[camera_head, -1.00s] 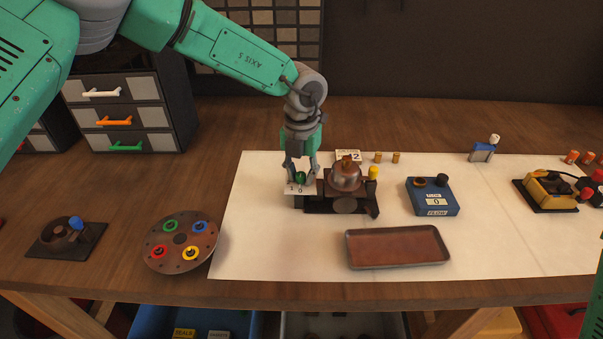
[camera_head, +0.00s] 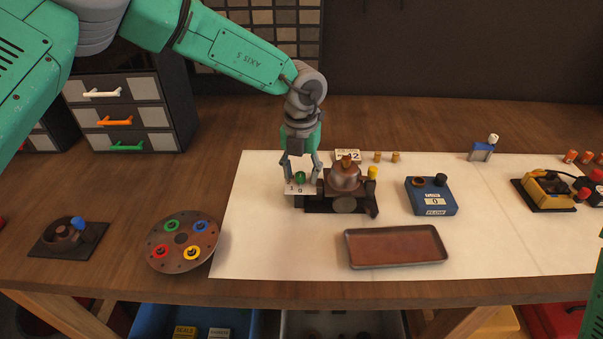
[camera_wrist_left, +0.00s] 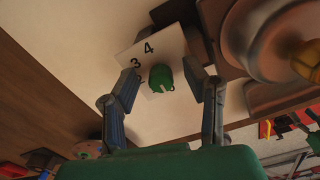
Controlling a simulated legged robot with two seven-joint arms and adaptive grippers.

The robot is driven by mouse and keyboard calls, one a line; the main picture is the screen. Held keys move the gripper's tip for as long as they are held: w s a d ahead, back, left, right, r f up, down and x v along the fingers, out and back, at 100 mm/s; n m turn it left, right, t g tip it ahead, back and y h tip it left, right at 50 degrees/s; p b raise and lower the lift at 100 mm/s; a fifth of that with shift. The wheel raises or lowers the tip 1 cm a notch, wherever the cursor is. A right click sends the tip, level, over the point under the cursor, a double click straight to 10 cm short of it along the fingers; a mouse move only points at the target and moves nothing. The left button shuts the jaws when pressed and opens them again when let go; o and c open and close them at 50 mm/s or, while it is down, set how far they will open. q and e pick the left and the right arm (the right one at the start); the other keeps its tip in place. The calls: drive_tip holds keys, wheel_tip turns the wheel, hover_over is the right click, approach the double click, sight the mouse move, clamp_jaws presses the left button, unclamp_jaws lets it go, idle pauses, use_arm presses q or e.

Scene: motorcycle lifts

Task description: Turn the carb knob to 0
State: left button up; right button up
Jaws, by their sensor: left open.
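The green carb knob (camera_head: 300,178) sits on a white number plate (camera_head: 300,190), where a 1 and a 0 show on the near side. The plate is at the left of the dark carburetor block (camera_head: 345,178). My left gripper (camera_head: 301,175) points down over the knob, with a finger on either side. In the left wrist view the fingers are open, with gaps on both sides of the green knob (camera_wrist_left: 161,78). The digits 3 and 4 show on the plate there. The knob's pointer direction is not clear. My right gripper is out of view.
A brown tray (camera_head: 396,263) lies in front of the carburetor. A blue flow box (camera_head: 432,207) is to the right. A round plate with coloured rings (camera_head: 168,233) is at the left. The white mat between them is mostly clear.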

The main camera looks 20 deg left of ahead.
sight(301, 172)
use_arm(q)
wheel_tip(301, 172, up, 11)
drive_tip(key=shift+r, duration=0.2)
